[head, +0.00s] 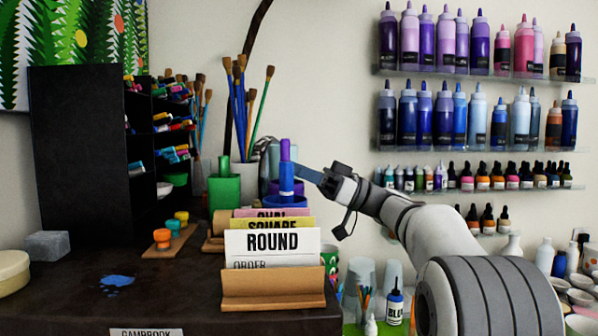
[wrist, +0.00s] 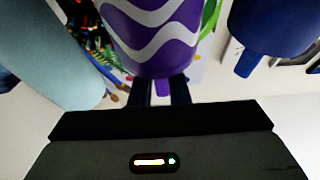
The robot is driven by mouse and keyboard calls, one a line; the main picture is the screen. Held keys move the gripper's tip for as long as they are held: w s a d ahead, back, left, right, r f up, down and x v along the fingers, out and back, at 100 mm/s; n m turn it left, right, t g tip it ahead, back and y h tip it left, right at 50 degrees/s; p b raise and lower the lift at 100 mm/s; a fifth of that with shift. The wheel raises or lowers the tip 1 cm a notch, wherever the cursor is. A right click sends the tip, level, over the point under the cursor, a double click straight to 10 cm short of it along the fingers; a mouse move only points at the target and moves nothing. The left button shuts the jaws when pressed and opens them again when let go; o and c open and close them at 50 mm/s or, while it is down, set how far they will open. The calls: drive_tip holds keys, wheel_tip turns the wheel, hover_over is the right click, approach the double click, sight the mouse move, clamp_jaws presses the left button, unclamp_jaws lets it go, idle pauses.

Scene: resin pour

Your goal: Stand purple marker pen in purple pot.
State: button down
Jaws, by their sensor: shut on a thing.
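My gripper (head: 297,172) reaches in from the right, above the pots, and is shut on the purple marker pen (head: 285,150). The pen stands about upright, partly hidden behind a blue marker (head: 287,180). In the wrist view a short purple piece of the pen (wrist: 163,88) shows between my fingers, right at the edge of the purple pot (wrist: 150,38), which has white wavy bands. The pot covers my fingertips and the rest of the pen there. I cannot tell whether the pen's lower end is inside the pot or behind it.
A blue pot (head: 285,203) holds the blue marker, close to my gripper. A green pot (head: 223,191) with a green marker stands to the left. A pale blue pot (wrist: 45,50) is close by in the wrist view. Label cards (head: 272,242) stand in front.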

drive_tip(key=c, duration=1.3)
unclamp_jaws()
drive_tip(key=b+v, duration=0.1)
drive_tip(key=v, duration=0.7)
drive_tip(key=shift+a, duration=0.1)
